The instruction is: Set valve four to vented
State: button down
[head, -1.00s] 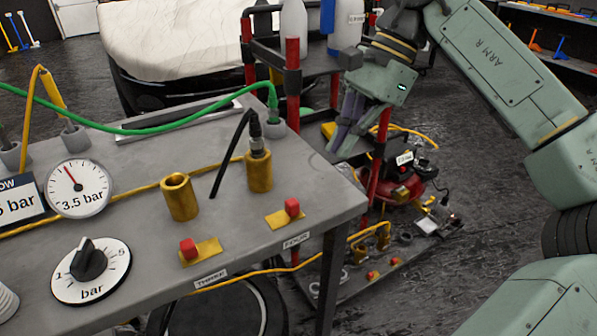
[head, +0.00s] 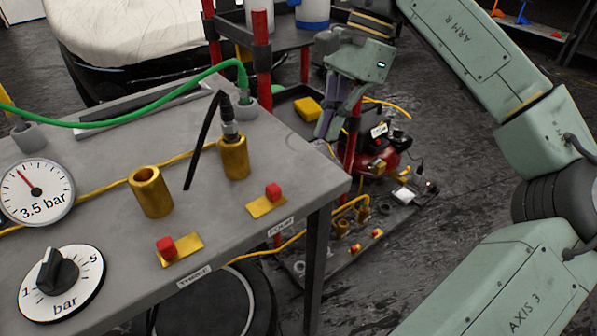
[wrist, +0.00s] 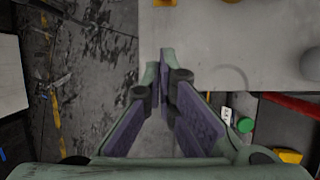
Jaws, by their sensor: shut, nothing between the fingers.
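Valve four is a red knob (head: 273,191) on a brass plate (head: 262,206) near the bench's right corner, beside the label "FOUR" (head: 281,227). A brass fitting (head: 234,158) with a black hose plugged in stands behind it. My gripper (head: 325,132) is shut and empty, fingers pointing down, beyond the bench's right edge and apart from the valve. In the wrist view, my gripper (wrist: 165,75) shows its purple finger pads converging near the bench edge.
Valve three's red knob (head: 166,246), an open brass fitting (head: 151,192), a gauge (head: 36,192) reading about 3.5 bar and a black dial (head: 60,278) share the grey bench (head: 110,228). A red-posted cart (head: 262,75) stands behind.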

aim_at(279, 187)
jog(key=p+x, duration=0.1)
jog(key=x, duration=0.6)
jog(key=shift+s+a+f, duration=0.1)
jog(key=shift+f, duration=0.05)
jog(key=shift+s+a+p, duration=0.45)
jog(key=shift+s+a, duration=0.25)
jog(key=shift+a, duration=0.3)
jog(key=shift+s+a, duration=0.4)
jog(key=shift+a, duration=0.2)
jog(key=shift+s+a+f+b, duration=0.2)
jog(key=shift+s+a+b, duration=0.55)
jog(key=shift+a, duration=0.4)
jog(key=shift+s+a+r, duration=0.15)
jog(key=shift+s+a, duration=0.2)
